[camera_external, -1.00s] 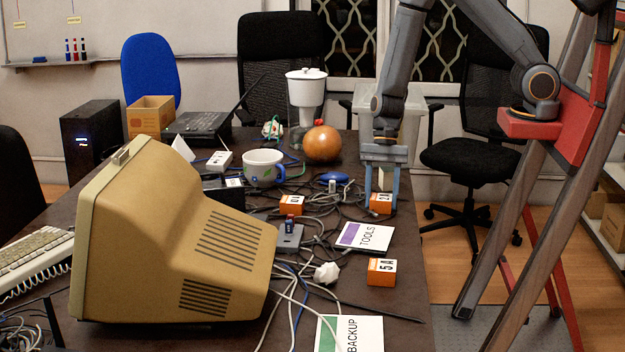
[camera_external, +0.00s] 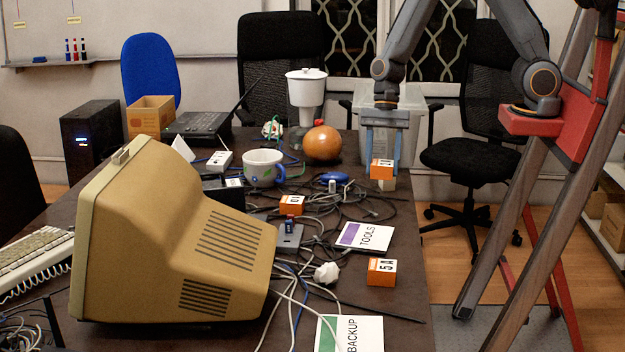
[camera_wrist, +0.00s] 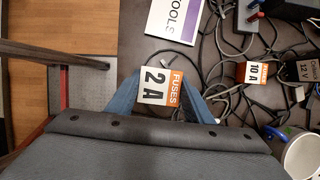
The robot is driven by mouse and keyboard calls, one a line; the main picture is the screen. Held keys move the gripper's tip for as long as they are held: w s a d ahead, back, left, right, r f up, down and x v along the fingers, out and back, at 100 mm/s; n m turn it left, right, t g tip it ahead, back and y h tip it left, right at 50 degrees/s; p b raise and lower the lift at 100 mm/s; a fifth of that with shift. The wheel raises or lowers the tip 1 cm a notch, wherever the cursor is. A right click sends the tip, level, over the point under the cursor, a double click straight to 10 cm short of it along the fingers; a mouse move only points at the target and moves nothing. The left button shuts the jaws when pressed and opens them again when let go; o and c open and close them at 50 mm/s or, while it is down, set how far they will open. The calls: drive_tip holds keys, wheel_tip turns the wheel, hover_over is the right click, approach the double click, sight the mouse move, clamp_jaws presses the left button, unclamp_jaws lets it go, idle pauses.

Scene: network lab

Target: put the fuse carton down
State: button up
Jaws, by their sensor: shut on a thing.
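The fuse carton, a small orange and white box marked 2 A (camera_external: 381,169), is between the blue fingers of my gripper (camera_external: 383,172). My gripper is shut on it and holds it above the right edge of the dark table. In the wrist view the carton (camera_wrist: 160,88) shows its label FUSES 2 A, with a finger on either side of it. Two similar orange cartons are on the table, one marked 10 A (camera_external: 291,205) and one marked 5 A (camera_external: 382,271).
The TOOLS card (camera_external: 364,237) and the BACKUP card (camera_external: 349,334) lie on the table. Tangled cables (camera_external: 345,205) cover the middle.

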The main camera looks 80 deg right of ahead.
drive_tip(key=w+a, duration=0.6)
drive_tip(key=a, duration=0.4)
drive_tip(key=n+p, duration=0.1)
drive_tip(key=p, duration=0.1)
hover_over(366, 333)
drive_tip(key=d, duration=0.2)
drive_tip(key=shift+a+f+p, duration=0.15)
drive_tip(key=shift+f+p, duration=0.6)
drive_tip(key=shift+f, duration=1.45)
drive_tip(key=shift+a+f+p, duration=0.1)
drive_tip(key=shift+f+p, duration=0.65)
drive_tip(key=shift+f, duration=1.4)
drive_tip(key=shift+f, duration=0.1)
drive_tip(key=shift+f, duration=0.1)
drive_tip(key=o, duration=1.1)
